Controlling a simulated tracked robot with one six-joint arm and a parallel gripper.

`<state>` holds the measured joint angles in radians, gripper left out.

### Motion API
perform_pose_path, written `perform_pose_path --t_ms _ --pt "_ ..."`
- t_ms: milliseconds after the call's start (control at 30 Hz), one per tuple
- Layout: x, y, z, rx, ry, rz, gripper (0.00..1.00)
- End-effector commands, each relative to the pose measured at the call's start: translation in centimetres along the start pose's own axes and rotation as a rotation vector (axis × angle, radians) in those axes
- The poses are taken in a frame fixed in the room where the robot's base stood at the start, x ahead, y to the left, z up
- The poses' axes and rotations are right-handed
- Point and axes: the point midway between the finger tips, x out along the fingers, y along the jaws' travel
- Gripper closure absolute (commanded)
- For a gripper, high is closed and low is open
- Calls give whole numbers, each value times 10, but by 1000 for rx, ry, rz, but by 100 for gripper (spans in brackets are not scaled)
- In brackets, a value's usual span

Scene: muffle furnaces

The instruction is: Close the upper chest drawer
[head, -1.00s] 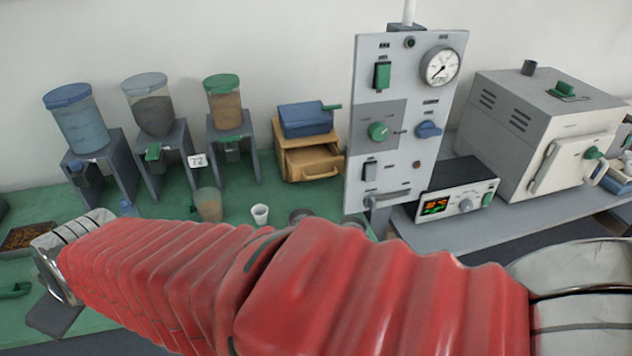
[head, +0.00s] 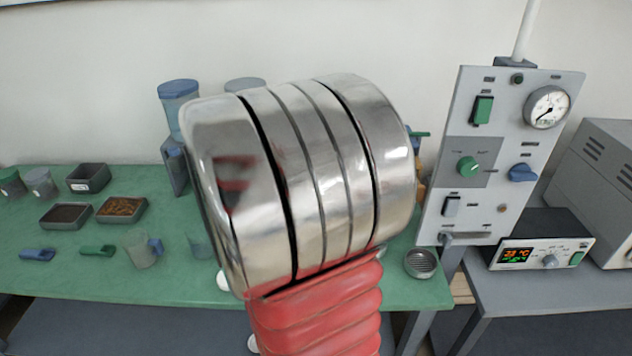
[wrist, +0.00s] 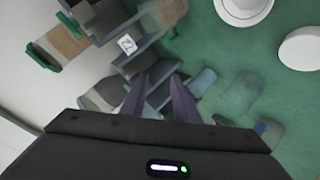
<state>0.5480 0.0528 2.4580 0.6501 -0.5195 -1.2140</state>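The small wooden chest is almost wholly hidden behind my arm in the head view; only a narrow orange-brown sliver of the chest (head: 421,192) shows at the arm's right edge. Its drawers cannot be seen now. I cannot make out the chest in the wrist view. My gripper (wrist: 160,82) shows in the wrist view as two dark fingers with a gap between them, empty, above the green bench near the dispenser stands. It is hidden in the head view.
Dispenser stands (wrist: 95,20) lie close beyond the fingers. A white cup (wrist: 245,8) and a round white object (wrist: 300,48) are on the bench. The control panel (head: 500,150) stands right of my arm. Trays (head: 122,208) and scoops are on the left.

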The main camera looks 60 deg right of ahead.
Motion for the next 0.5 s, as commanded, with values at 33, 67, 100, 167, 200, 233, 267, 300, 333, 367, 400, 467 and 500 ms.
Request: perform_pose_path --t_ms 33,67,100,167,200,233,267,300,333,367,400,467,500 --pt "10 11 18 -22 -35 46 72" --pt "14 18 27 -37 -55 75 72" --pt "20 27 40 -58 -81 113 72" --pt "26 41 60 -93 -125 169 72" --pt "30 50 73 -118 -157 206 72" --pt "32 57 84 -137 -183 233 72" --pt "33 64 94 -157 -208 259 72" --pt "34 72 109 -184 -246 293 72" --pt "35 78 120 -206 -274 318 72" --pt "35 85 131 -227 -304 342 72" --pt "34 93 146 -258 -345 372 72" --pt "32 104 168 -304 -411 416 72" --pt "29 112 182 -337 -456 444 72"
